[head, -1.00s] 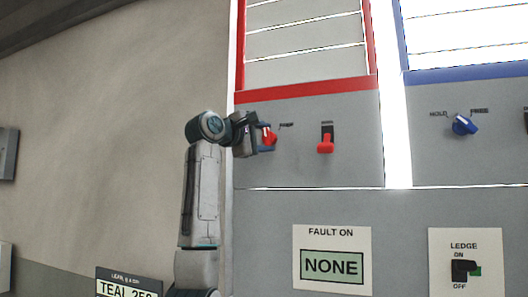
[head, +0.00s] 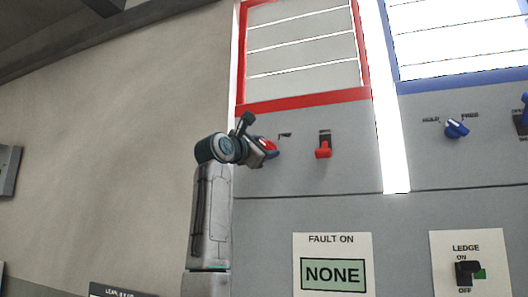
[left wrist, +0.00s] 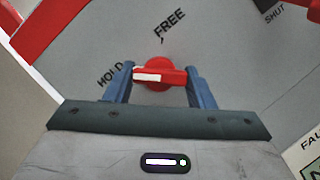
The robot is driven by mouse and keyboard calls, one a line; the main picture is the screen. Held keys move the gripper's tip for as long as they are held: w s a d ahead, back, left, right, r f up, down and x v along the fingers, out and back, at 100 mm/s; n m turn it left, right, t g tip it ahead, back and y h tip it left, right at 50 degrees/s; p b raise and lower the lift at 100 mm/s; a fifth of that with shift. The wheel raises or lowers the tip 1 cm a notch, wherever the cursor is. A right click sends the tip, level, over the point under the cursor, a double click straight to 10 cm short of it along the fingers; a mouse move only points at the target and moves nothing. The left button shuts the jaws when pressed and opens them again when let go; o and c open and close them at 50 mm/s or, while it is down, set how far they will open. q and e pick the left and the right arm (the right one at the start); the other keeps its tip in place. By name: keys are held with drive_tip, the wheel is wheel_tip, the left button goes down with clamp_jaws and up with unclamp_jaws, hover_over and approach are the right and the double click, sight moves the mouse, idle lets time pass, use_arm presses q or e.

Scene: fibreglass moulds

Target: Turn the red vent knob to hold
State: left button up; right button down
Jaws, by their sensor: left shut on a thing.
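The red vent knob (head: 267,145) sits on the grey panel below the red-framed window, partly hidden by my left gripper. In the left wrist view the round red knob (left wrist: 160,62) has a bar handle with a white mark at its left end. The mark points left, towards the HOLD label (left wrist: 110,74); the FREE label (left wrist: 168,23) is above the knob. My left gripper (head: 269,150) is shut on the knob's bar, with one blue finger at each end in the left wrist view (left wrist: 158,77). My right gripper is not in view.
A red switch (head: 323,148) is to the right of the knob. Further right are a blue knob (head: 456,128) and a black ledge switch (head: 466,273). A FAULT ON display (head: 333,274) reads NONE. Bare wall is on the left.

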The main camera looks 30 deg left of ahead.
use_arm(q)
drive_tip(key=shift+f, duration=0.1)
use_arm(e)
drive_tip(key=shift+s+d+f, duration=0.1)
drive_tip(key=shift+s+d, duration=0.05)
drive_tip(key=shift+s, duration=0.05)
use_arm(q)
drive_tip(key=o, duration=1)
drive_tip(key=shift+b+v, duration=2.6)
drive_tip(key=shift+v, duration=2.75)
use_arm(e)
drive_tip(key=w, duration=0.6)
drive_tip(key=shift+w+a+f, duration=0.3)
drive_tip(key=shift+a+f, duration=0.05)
